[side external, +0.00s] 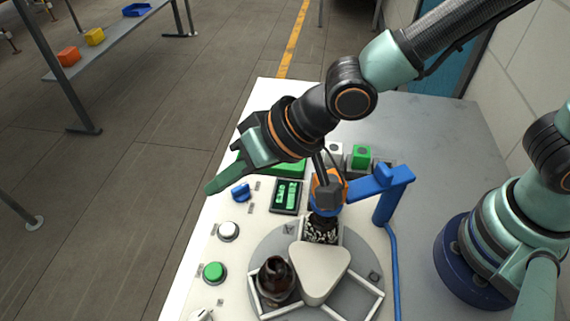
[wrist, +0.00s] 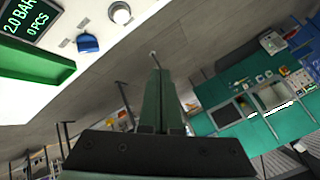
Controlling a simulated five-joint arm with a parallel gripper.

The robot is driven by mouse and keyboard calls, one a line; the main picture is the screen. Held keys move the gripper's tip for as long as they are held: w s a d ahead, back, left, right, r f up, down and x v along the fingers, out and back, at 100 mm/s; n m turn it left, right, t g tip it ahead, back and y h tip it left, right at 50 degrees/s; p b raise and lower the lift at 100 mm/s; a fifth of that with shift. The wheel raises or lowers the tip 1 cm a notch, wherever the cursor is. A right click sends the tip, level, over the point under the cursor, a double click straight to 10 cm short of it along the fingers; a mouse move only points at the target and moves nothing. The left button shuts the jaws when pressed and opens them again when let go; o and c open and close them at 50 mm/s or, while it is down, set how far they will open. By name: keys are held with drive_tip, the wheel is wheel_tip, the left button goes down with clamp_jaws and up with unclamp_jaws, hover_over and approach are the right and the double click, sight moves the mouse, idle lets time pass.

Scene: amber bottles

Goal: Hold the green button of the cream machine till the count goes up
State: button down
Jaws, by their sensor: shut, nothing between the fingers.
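The cream machine (side external: 185,292) has a panel along its left edge in the side view. Its green button (side external: 214,272) sits low on that panel, below a white button (side external: 228,231) and a blue knob (side external: 240,192). The dark display (side external: 287,195) also shows in the wrist view (wrist: 28,17), reading 2.0 BAR and 0 PCS. My gripper (side external: 211,187) is shut and empty, its fingertips out by the machine's left edge near the blue knob, well away from the green button. The closed fingers show in the wrist view (wrist: 160,75); the green button is outside that view.
A grey turntable (side external: 262,245) holds an amber bottle (side external: 276,280) in a white frame. Another bottle (side external: 322,229) stands under a blue arm (side external: 385,180). A green tray (side external: 291,168) lies behind the display. Open floor lies left of the machine.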

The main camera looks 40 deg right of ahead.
drive_tip(key=y, duration=0.1)
hover_over(214, 271)
drive_tip(key=shift+s+d+f+g, duration=0.2)
drive_tip(key=shift+s+f, duration=0.05)
drive_tip(key=shift+f, duration=0.35)
drive_tip(key=shift+s+d+f+g, duration=0.15)
drive_tip(key=shift+s+f+g, duration=0.05)
drive_tip(key=shift+f, duration=0.35)
drive_tip(key=shift+f, duration=4.4)
drive_tip(key=shift+w+f, duration=0.1)
drive_tip(key=shift+f, duration=0.1)
drive_tip(key=shift+d+f, duration=0.1)
drive_tip(key=shift+f, duration=0.1)
drive_tip(key=shift+d+f, duration=0.15)
drive_tip(key=shift+f, duration=0.75)
idle(0.7)
